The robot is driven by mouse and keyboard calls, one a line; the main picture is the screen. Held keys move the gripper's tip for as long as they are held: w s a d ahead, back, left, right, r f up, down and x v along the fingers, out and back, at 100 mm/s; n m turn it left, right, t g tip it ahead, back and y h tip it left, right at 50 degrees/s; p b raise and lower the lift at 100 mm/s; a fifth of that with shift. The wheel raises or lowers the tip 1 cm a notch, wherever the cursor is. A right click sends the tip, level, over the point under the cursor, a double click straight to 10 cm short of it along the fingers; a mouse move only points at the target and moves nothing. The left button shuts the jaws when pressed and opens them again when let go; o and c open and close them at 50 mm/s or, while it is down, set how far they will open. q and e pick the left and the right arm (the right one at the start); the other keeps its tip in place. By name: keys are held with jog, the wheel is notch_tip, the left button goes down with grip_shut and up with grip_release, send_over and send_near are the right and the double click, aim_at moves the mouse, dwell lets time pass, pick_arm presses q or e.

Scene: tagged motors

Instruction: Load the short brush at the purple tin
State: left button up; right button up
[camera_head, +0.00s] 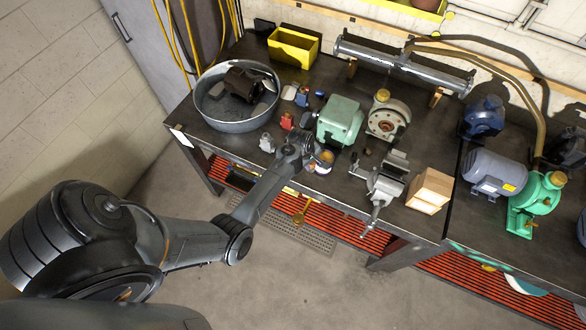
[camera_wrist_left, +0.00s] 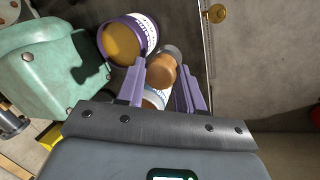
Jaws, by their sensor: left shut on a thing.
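The purple tin (camera_wrist_left: 126,42) has a purple rim, a pale printed label and tan contents, and shows at the top of the left wrist view. In the head view, the tin (camera_head: 326,158) is small beside my left gripper (camera_head: 309,160), near the bench's front edge. My left gripper (camera_wrist_left: 157,92), with purple fingers, is shut on what looks like the short brush (camera_wrist_left: 162,70), a brown, rounded piece with a grey part beyond it. The held piece is right next to the tin; I cannot tell whether they touch. My right gripper is not in view.
A green motor housing (camera_wrist_left: 52,65) stands close by the tin and also shows in the head view (camera_head: 340,121). A vise (camera_head: 382,180) and wooden block (camera_head: 429,190) are to the right. A metal tub (camera_head: 236,122) and yellow bin (camera_head: 293,47) stand left and behind.

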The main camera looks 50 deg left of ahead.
pick_arm(q)
jog(key=w+r+b, duration=0.1)
jog(key=w+r, duration=0.5)
jog(key=w, duration=0.2)
jog(key=f+b, duration=0.3)
jog(key=b, duration=0.1)
jog(key=f+b, duration=0.2)
jog(key=shift+a+f, duration=0.3)
jog(key=shift+f, duration=0.05)
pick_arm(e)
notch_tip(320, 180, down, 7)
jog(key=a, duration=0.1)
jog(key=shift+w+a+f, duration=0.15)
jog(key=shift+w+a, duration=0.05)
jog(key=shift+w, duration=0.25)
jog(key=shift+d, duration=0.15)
pick_arm(q)
jog(key=shift+f, duration=0.55)
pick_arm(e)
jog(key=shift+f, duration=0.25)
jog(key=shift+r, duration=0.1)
pick_arm(q)
jog(key=shift+f, duration=0.1)
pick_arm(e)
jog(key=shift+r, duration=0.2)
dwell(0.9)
